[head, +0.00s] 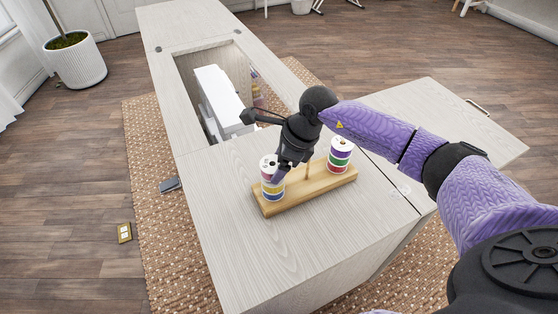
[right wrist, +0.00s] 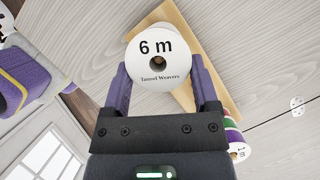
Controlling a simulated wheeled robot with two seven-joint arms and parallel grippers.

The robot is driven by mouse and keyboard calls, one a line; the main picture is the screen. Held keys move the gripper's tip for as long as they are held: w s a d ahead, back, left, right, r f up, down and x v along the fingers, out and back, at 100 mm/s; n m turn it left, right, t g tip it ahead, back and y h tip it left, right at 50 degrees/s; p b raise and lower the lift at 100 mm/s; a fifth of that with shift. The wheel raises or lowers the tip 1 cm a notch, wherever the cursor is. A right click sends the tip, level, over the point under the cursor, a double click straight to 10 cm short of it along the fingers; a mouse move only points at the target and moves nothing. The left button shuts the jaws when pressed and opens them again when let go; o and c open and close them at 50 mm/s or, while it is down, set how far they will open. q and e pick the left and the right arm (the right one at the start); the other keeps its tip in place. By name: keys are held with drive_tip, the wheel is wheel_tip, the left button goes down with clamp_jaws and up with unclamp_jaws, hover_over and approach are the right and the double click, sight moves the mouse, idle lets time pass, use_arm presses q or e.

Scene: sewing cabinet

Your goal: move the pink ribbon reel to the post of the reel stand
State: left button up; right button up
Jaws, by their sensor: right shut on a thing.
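The wooden reel stand (head: 318,192) lies on the cabinet top with reels at both ends and a bare post (head: 308,171) between them. My right gripper (head: 274,172) is shut on the upper reel at the left end, a white-flanged reel with a pink band (head: 266,168). In the right wrist view this pink ribbon reel (right wrist: 160,48) shows its "6 m" face between my two fingers. A yellow reel (head: 272,191) sits below it; the fingers partly hide both, and I cannot tell whether the two touch. My left gripper is not in view.
A stack of purple, red and green reels (head: 340,153) stands at the stand's right end. Behind is the cabinet's open recess with a white sewing machine (head: 219,97) and more reels (head: 257,92). The cabinet top (head: 232,225) left and front of the stand is clear.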

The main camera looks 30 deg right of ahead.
drive_tip(key=shift+f, duration=0.3)
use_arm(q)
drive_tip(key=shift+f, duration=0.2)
use_arm(e)
drive_tip(key=o, duration=1.1)
drive_tip(key=shift+d+r, duration=0.1)
drive_tip(key=shift+r, duration=0.3)
use_arm(q)
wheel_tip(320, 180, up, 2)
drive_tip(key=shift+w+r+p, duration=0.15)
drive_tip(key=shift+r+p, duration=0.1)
drive_tip(key=shift+p, duration=0.9)
use_arm(e)
drive_tip(key=v, duration=0.9)
